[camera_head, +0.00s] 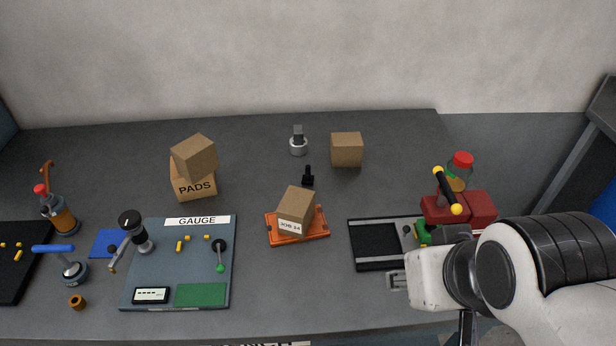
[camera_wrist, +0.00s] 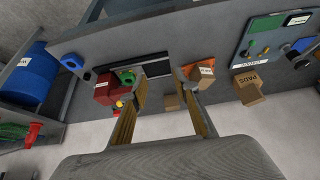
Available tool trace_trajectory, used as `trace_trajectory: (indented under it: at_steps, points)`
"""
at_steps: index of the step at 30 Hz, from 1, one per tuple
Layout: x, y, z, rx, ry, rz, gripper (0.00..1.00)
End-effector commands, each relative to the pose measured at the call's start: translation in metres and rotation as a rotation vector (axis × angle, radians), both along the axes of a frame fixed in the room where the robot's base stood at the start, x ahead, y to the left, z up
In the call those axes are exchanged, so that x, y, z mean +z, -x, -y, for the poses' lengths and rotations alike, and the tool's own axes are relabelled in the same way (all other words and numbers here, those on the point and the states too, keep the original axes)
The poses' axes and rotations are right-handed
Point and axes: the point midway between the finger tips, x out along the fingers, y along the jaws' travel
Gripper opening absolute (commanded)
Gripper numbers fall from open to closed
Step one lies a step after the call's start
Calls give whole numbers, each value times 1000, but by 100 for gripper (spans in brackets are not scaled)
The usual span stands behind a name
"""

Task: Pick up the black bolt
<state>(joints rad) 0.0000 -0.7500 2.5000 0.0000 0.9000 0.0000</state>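The black bolt (camera_head: 308,177) stands upright on the grey bench in the head view, just behind the orange tray (camera_head: 323,237) and left of a small brown box (camera_head: 346,149). I cannot make out the bolt in the wrist view; a finger may hide it. My gripper (camera_wrist: 166,88) shows in the wrist view with its two fingers spread apart and nothing between the pads. In the head view my arm's end is at the lower right, well away from the bolt, with the fingers mostly hidden or out of frame.
A carton (camera_head: 296,205) sits on the orange tray in front of the bolt. A grey metal part (camera_head: 298,145) stands behind it. Stacked boxes (camera_head: 193,183) and a gauge board (camera_head: 180,250) lie left.

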Motion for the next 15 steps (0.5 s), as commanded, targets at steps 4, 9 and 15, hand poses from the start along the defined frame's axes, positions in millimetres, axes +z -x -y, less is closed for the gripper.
trace_trajectory:
  at_steps: [4, 9, 15]
  points:
    - [0, -1, 0, 0, 1, 1, 30]
    - [2, -11, 4, -5, 11, 12, 30]
    - [5, -42, 14, -12, 47, 48, 30]
